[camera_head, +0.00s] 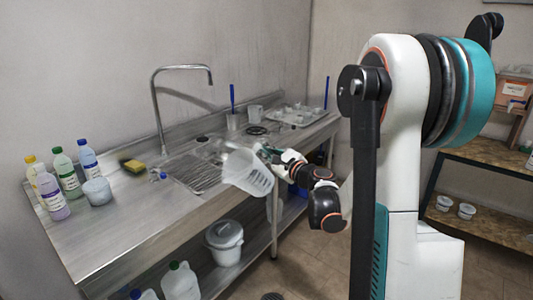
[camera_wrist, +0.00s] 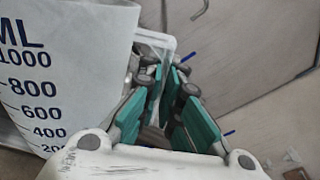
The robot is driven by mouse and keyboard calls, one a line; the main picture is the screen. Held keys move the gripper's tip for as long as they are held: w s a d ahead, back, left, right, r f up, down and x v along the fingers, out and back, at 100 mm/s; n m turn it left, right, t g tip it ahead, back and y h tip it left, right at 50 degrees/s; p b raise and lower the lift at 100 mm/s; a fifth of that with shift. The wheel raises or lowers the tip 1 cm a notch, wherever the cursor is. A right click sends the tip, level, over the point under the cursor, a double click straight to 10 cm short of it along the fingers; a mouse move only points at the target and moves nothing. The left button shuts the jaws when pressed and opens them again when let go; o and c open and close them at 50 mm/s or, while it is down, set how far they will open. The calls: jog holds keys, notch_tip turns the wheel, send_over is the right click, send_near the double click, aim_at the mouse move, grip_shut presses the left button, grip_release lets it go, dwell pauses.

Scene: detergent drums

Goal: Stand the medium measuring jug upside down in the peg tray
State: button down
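A translucent white measuring jug (camera_head: 247,172) is in the air in front of the counter in the head view, tilted. In the wrist view the jug (camera_wrist: 65,75) fills the left side, with blue marks up to 1000 ML. My gripper (camera_head: 268,153) is at the jug's upper right side. In the wrist view its teal fingers (camera_wrist: 168,85) are around the jug's handle (camera_wrist: 152,45); the contact is partly hidden. A pale tray (camera_head: 296,117) with small upright items, which looks like the peg tray, lies at the counter's far end.
A tap (camera_head: 160,110) arches over the sink's ribbed drainboard (camera_head: 192,174). Bottles (camera_head: 66,172) and a small white tub (camera_head: 97,191) stand at the left. A cup with a blue-handled brush (camera_head: 233,120) stands before the tray. A lidded bucket (camera_head: 224,242) is below.

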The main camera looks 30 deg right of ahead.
jog(key=m, duration=0.2)
jog(key=w+m, duration=0.1)
jog(key=shift+a+m, duration=0.2)
jog(key=shift+m, duration=0.2)
jog(key=m, duration=0.2)
jog(key=m+b, duration=0.1)
jog(key=m, duration=0.1)
jog(key=shift+w+a, duration=0.1)
jog(key=shift+w, duration=0.25)
jog(key=shift+w+m, duration=0.1)
jog(key=shift+m, duration=0.4)
jog(key=m, duration=0.3)
jog(key=shift+w+a+m, duration=0.25)
jog(key=shift+w+m, duration=0.05)
jog(key=shift+w, duration=0.1)
jog(key=m, duration=0.2)
jog(key=w+m, duration=0.1)
jog(key=m, duration=0.1)
jog(key=shift+a+m+b, duration=0.1)
jog(key=shift+m+b, duration=0.2)
jog(key=shift+b, duration=0.1)
